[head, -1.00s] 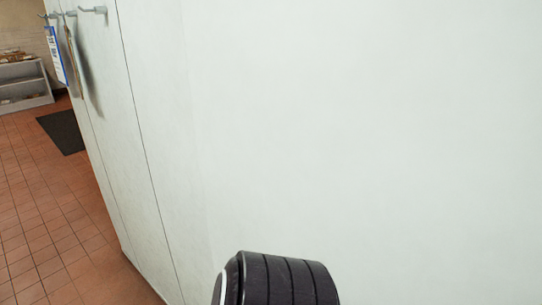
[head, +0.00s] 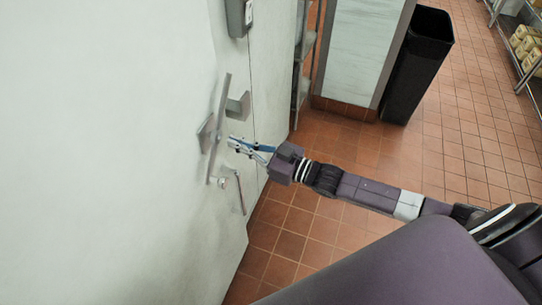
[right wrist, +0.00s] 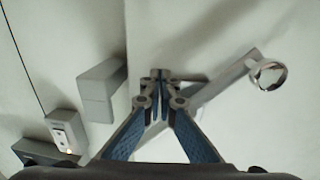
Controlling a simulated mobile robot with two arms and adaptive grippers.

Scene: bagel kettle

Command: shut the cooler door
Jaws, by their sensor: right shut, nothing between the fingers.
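The cooler door (head: 160,150) is a large pale panel filling the left of the head view. A long grey bar handle (head: 219,130) is mounted on it, with a grey block (head: 238,106) beside it. A thin dark seam runs down the panel to the right of the handle; I cannot tell whether the door is flush there. My right gripper (head: 235,144) is shut and empty, its tips close to the handle. In the right wrist view, the shut fingertips (right wrist: 160,76) lie between the block (right wrist: 101,90) and the handle (right wrist: 220,80). Contact is unclear. My left gripper is out of view.
A black bin (head: 418,65) stands at the back beside a pale wall end (head: 363,45). A shelf with packages (head: 527,45) is at the far right. The tiled floor (head: 300,215) is open between the door and the shelf.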

